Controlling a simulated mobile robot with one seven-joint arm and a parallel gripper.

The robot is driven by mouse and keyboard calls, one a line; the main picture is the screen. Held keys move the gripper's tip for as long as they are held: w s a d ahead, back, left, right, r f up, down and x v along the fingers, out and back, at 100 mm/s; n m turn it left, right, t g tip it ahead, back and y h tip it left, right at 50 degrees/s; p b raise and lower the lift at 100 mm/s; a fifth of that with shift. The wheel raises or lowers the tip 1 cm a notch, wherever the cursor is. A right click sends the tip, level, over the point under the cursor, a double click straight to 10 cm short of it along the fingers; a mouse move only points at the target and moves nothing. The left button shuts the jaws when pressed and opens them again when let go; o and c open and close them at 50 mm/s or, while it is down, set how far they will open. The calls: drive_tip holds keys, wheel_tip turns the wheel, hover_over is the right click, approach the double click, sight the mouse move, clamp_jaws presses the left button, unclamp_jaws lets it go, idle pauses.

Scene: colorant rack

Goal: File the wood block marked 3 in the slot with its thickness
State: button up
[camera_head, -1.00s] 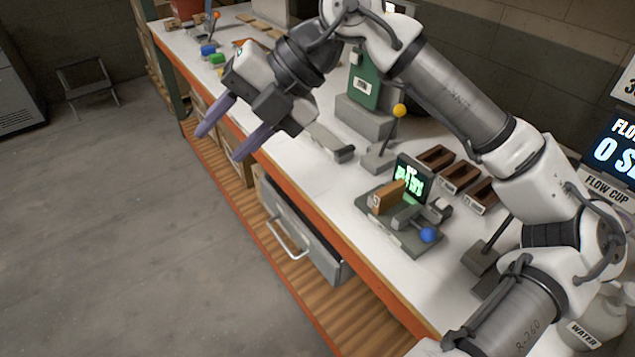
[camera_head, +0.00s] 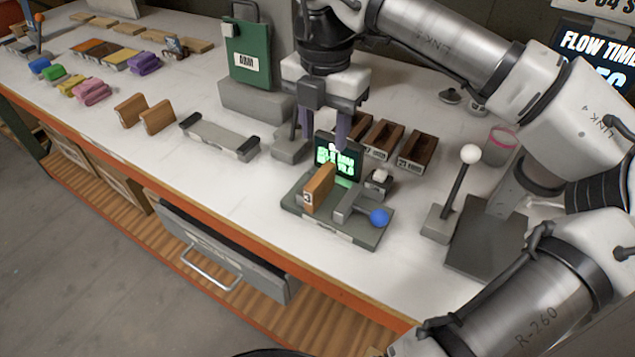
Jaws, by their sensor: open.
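The wood block marked 3 (camera_head: 318,189) stands upright on a grey gauge plate (camera_head: 333,228), beside a small screen with green text (camera_head: 337,153). The screen's text is too blurred to read. Dark wooden slot boxes (camera_head: 416,148) stand in a row behind and to the right of the gauge, with labels on their fronts; the leftmost is partly hidden by my gripper. My gripper (camera_head: 323,139) points down with two purple fingers apart and nothing between them. In the picture it lies just above and behind the block, apart from it.
A blue-knobbed lever (camera_head: 379,217) is at the gauge's right front. A white-balled lever (camera_head: 470,154) stands further right. Two wood blocks (camera_head: 156,117) and a grey tray (camera_head: 220,137) are left. A drawer (camera_head: 222,250) protrudes below the table's front edge.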

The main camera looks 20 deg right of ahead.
sight(322, 173)
wheel_tip(322, 173, down, 10)
drive_tip(key=shift+w+a+r+p, duration=0.15)
drive_tip(key=shift+r+p, duration=0.1)
drive_tip(key=shift+p, duration=0.95)
clamp_jaws()
